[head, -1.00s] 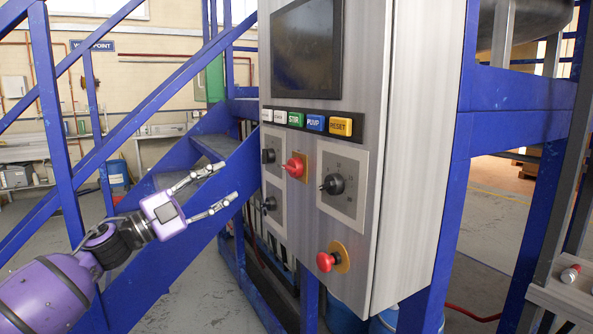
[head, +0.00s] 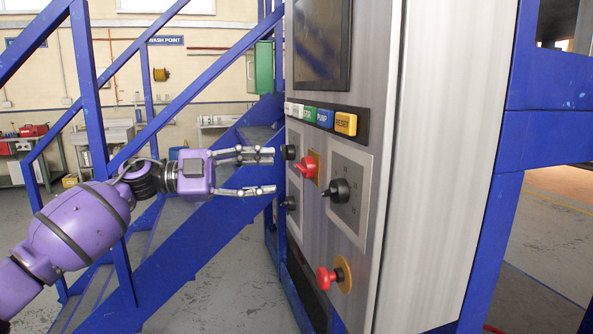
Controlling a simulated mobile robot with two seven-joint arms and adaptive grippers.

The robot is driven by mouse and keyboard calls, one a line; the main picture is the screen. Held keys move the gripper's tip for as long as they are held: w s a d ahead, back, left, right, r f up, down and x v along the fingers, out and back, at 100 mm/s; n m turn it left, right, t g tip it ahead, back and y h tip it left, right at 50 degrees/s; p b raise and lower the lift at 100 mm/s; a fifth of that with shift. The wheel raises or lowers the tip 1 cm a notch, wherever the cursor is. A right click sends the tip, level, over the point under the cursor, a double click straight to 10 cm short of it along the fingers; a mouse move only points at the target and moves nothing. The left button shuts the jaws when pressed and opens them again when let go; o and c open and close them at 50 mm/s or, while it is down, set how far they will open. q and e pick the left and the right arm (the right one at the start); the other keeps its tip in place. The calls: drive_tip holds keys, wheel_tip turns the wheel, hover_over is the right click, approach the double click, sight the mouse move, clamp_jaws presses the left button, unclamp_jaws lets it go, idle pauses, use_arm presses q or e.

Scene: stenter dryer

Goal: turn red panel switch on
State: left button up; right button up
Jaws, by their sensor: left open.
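The red panel switch (head: 307,166) is a red knob on a yellow plate, on the front of the grey control panel (head: 372,115). My left gripper (head: 275,173) is open and empty, its two fingers pointing right toward the panel front. Its fingertips are just left of the red switch in the picture, near the small black knobs at the panel's left side. I cannot tell whether they touch anything. My right gripper is not in view.
A black knob (head: 339,191) is right of the red switch, and a red mushroom button (head: 329,278) is below. A row of labelled buttons (head: 322,116) and a dark screen (head: 321,44) are above. Blue stairs (head: 200,235) stand behind my left arm.

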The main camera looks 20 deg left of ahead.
sight(305, 168)
use_arm(q)
drive_tip(key=p+x, duration=0.1)
drive_tip(key=x, duration=0.6)
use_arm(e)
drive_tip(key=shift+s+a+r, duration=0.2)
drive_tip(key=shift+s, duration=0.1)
use_arm(q)
drive_tip(key=c, duration=1)
drive_tip(key=shift+c, duration=0.2)
